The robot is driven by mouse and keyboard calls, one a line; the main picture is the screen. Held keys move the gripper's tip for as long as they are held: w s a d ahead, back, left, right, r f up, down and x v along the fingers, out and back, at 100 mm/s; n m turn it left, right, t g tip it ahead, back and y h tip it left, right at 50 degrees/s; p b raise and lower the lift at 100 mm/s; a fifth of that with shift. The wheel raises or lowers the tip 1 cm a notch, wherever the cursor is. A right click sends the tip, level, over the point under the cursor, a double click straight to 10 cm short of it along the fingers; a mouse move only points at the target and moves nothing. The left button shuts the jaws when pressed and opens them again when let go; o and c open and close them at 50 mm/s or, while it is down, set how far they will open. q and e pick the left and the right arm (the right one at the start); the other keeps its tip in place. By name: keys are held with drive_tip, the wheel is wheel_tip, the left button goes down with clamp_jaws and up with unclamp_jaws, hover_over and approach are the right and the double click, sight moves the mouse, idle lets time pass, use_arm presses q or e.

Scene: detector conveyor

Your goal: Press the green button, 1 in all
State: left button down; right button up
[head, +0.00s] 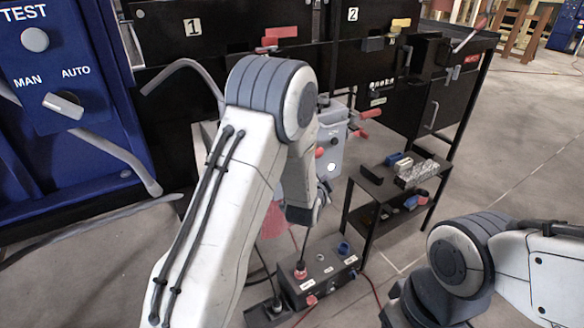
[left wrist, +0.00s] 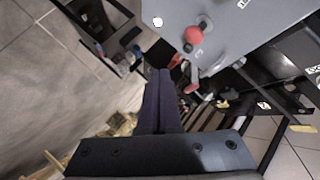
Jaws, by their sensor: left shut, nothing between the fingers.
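No green button can be made out in either view. A grey box (head: 330,145) stands behind my left arm in the head view, with red knobs and a white round spot. It also shows in the left wrist view as a grey panel (left wrist: 225,22) with a red knob (left wrist: 193,34) and a white round spot (left wrist: 158,21). My left gripper (left wrist: 160,74) is shut and empty, its dark fingers pointing toward the panel's lower edge. The gap between them is hard to judge. The left fingertips cannot be picked out in the head view. My right gripper is out of view.
A black control box (head: 325,272) with blue and red parts and cables sits low in front. A small black shelf (head: 375,185) holds several small items. A blue panel (head: 85,170) stands at left. Open floor (head: 510,130) lies at right.

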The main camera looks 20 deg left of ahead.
use_arm(q)
drive_tip(key=shift+t+y, duration=0.9)
drive_tip(key=a, duration=0.1)
drive_tip(key=w+a+f, duration=0.1)
drive_tip(key=a, duration=0.1)
drive_tip(key=a+f, duration=0.1)
drive_tip(key=a, duration=0.1)
drive_tip(key=shift+w+f+b, duration=0.1)
drive_tip(key=shift+w+b, duration=0.15)
drive_tip(key=shift+b, duration=0.15)
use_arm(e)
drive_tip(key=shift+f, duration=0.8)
use_arm(q)
drive_tip(key=shift+w+a, duration=0.1)
drive_tip(key=shift+a, duration=0.05)
drive_tip(key=w+a, duration=0.5)
drive_tip(key=a, duration=0.1)
drive_tip(key=shift+w+a, duration=0.15)
drive_tip(key=shift+a, duration=0.2)
drive_tip(key=shift+a, duration=0.1)
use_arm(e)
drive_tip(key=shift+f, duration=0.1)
